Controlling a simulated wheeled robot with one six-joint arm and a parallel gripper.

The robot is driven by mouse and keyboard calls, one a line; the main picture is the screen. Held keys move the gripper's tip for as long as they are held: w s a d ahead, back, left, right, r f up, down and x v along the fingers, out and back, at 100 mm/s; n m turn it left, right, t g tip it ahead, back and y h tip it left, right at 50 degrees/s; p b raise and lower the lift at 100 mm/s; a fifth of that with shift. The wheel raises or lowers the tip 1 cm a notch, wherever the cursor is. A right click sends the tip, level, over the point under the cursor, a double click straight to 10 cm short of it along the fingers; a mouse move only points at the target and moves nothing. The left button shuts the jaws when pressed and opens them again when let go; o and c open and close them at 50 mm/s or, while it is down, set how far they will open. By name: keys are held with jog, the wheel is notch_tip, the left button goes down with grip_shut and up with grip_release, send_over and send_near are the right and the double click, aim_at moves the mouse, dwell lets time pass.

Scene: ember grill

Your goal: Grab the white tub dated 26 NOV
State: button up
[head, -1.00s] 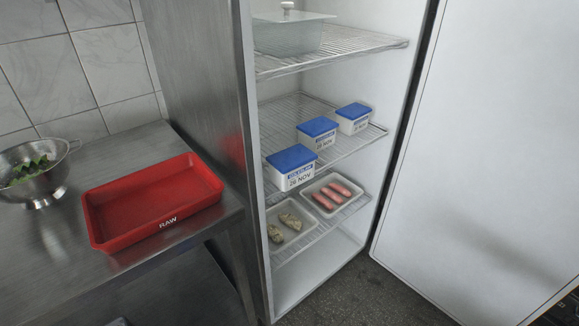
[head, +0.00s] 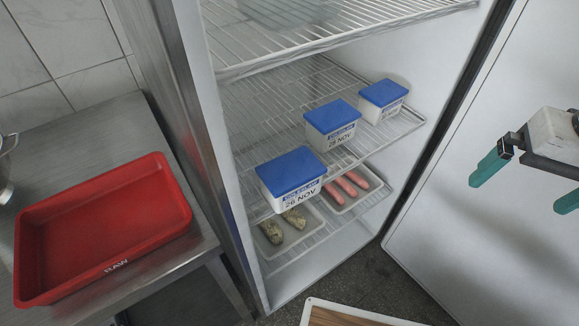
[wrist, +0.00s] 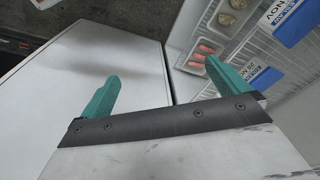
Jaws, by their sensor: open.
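The white tub dated 26 NOV (head: 290,190) has a blue lid and stands at the front left of the fridge's middle wire shelf. Part of a tub that looks like the same one shows at the top right of the wrist view (wrist: 284,20). A second blue-lidded tub (head: 333,130) stands behind it, its date hard to read, and a third (head: 384,102) stands further back. My gripper (head: 518,196) is open and empty, in front of the fridge door, well right of the tubs. Its teal fingers also show in the wrist view (wrist: 160,72).
The fridge door (head: 450,220) stands open at right. A lower shelf holds a tray of sausages (head: 352,203) and a tray of pale food pieces (head: 284,243). A wire shelf (head: 320,45) is above. A red RAW tray (head: 100,280) lies on the steel counter.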

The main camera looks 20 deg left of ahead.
jog(key=w+a+f+m, duration=0.2)
jog(key=w+a, duration=0.4)
jog(key=a, duration=0.4)
jog(key=m+y, duration=0.2)
jog(key=m, duration=0.1)
send_near(294, 169)
jog(key=f, duration=0.1)
jog(key=d+f, duration=0.1)
jog(key=shift+w+d+f, duration=0.1)
jog(key=shift+w+f, duration=0.1)
jog(key=shift+f, duration=0.15)
jog(key=shift+y, duration=0.3)
jog(key=x, duration=0.4)
jog(key=a+x, duration=0.1)
jog(key=x, duration=0.3)
jog(key=shift+s+a, duration=0.1)
jog(key=shift+a, duration=0.15)
jog(key=c, duration=1.2)
jog(key=shift+o, duration=0.2)
jog(key=shift+r, duration=0.1)
